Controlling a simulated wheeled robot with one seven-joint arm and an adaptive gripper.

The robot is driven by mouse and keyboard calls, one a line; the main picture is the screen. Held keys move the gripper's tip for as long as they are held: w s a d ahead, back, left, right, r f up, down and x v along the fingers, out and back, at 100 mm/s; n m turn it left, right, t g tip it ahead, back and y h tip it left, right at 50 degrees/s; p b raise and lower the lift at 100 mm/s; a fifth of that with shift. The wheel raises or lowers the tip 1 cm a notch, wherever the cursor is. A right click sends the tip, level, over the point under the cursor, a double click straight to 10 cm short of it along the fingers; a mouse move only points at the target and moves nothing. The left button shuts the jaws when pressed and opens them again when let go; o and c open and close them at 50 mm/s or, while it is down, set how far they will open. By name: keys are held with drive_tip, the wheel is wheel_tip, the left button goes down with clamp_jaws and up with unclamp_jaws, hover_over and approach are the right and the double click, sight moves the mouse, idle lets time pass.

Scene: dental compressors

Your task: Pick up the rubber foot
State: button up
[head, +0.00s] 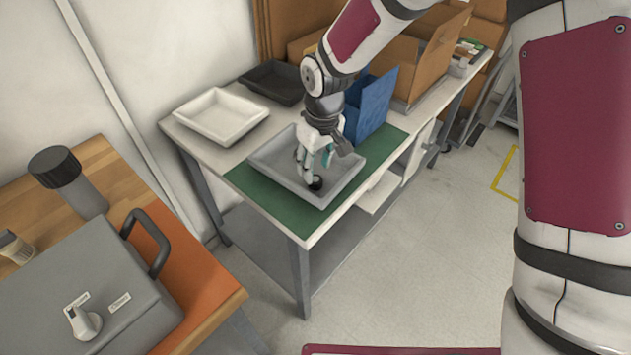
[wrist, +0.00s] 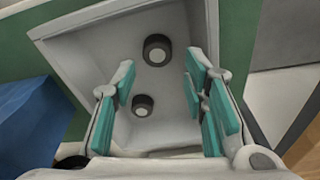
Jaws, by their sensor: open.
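Two round black rubber feet with pale centres lie in a grey tray (head: 269,162). In the wrist view, one rubber foot (wrist: 157,49) is just beyond the fingertips, and the other rubber foot (wrist: 142,105) shows between the fingers, nearer the left one. My gripper (wrist: 161,76) is open, its teal-padded fingers apart with nothing held. In the head view, my gripper (head: 309,176) points down into the tray, close beside one dark foot (head: 316,183); the other foot is hidden there. The tray also shows in the wrist view (wrist: 85,50).
The tray sits on a green mat (head: 262,200) on a workbench. A blue bin (head: 373,103) stands right behind my gripper. A white tray (head: 222,115), a black tray (head: 275,82) and cardboard boxes (head: 425,55) stand farther back. Open floor lies right of the bench.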

sight(316, 179)
drive_tip(key=f, duration=0.5)
drive_tip(key=shift+w+f, duration=0.1)
drive_tip(key=shift+w, duration=0.15)
drive_tip(key=c, duration=0.7)
